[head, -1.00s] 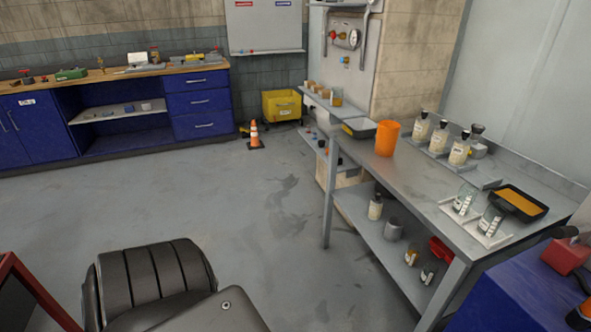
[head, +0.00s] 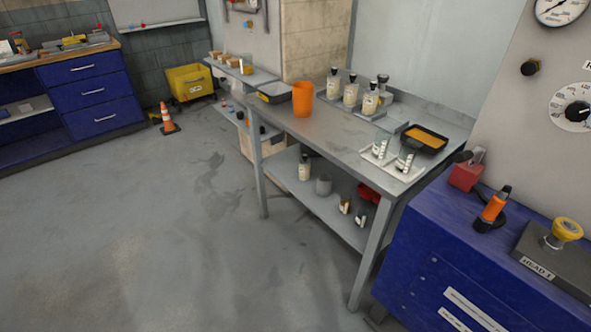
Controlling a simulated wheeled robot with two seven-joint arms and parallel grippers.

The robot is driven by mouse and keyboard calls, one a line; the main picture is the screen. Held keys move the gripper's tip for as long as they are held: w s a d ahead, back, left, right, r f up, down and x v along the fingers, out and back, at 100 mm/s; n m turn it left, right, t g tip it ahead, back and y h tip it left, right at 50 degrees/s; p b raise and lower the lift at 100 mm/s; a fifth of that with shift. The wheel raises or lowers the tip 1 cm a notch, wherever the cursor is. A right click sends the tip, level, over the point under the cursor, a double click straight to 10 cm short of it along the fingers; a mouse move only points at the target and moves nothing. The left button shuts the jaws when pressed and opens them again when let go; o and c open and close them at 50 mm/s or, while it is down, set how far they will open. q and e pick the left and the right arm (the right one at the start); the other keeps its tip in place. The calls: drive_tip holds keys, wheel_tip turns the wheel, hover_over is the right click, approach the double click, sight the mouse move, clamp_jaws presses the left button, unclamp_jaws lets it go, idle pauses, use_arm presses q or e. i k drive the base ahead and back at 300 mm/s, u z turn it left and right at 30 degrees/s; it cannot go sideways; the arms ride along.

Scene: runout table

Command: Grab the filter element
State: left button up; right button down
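I cannot pick out the filter element with certainty in the head view. An orange, cup-like cylinder (head: 302,99) stands upright on the grey metal table (head: 332,129). A smaller orange cylinder with a dark top (head: 493,207) stands on the blue cabinet (head: 470,240) at the right. Neither of my grippers is in view.
The table also holds several bottles (head: 350,92), a grey tray (head: 273,93) and a black tray with orange contents (head: 425,138). Its lower shelf (head: 285,178) holds bottles and a grey cup. A traffic cone (head: 168,120) stands on the open floor (head: 150,220).

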sight(305, 163)
drive_tip(key=u, duration=1.2)
drive_tip(key=i, duration=1.55)
drive_tip(key=z, duration=2.5)
